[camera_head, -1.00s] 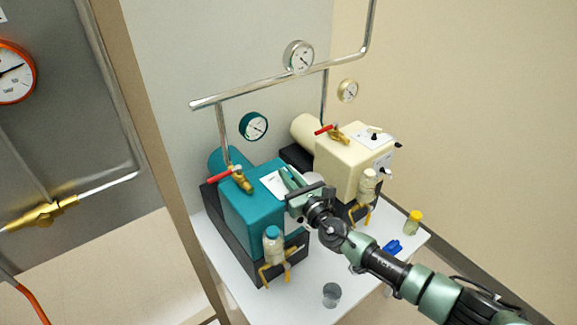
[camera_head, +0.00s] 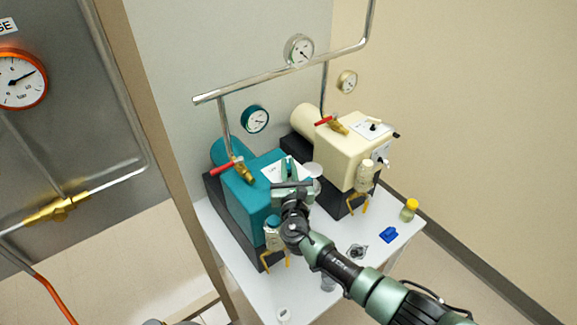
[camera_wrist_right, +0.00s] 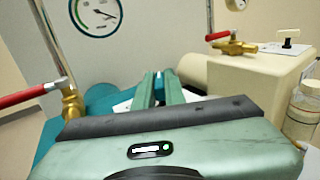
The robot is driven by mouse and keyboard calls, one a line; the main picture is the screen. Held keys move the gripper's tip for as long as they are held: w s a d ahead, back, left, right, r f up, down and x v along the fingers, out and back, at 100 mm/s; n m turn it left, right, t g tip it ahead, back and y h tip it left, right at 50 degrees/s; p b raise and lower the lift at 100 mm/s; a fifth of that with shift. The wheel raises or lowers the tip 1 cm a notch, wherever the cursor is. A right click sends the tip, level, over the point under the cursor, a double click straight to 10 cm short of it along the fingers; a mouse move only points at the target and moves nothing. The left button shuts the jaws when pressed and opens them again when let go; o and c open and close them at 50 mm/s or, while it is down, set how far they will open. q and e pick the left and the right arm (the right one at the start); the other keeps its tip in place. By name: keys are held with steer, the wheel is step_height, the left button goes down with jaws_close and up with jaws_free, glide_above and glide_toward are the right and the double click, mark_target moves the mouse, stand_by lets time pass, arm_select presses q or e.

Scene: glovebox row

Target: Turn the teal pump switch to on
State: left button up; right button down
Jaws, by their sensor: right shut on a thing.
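The teal pump (camera_head: 240,203) stands on the white table, with a white switch plate (camera_head: 270,172) on its top. My right gripper (camera_head: 289,165) reaches over the pump top from the front, with its fingers at the plate. In the right wrist view the two green fingers (camera_wrist_right: 166,88) are close together, shut on the pump switch. The switch itself is almost wholly hidden by the fingers and gripper body, so its on or off position cannot be read. My left gripper is not in view.
The cream pump (camera_head: 340,155) stands close to the right. A red-handled brass valve (camera_head: 240,170) sits left of my fingers. A bottle (camera_head: 273,237) hangs at the teal pump's front. A blue object (camera_head: 388,235) and yellow-capped jar (camera_head: 409,210) lie to the right.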

mark_target(289, 171)
steer(key=c, duration=1.5)
jaws_free()
steer(key=shift+s+d, duration=0.2)
steer(key=shift+s, duration=1.75)
steer(key=shift+s+d, duration=0.15)
steer(key=shift+s, duration=1.8)
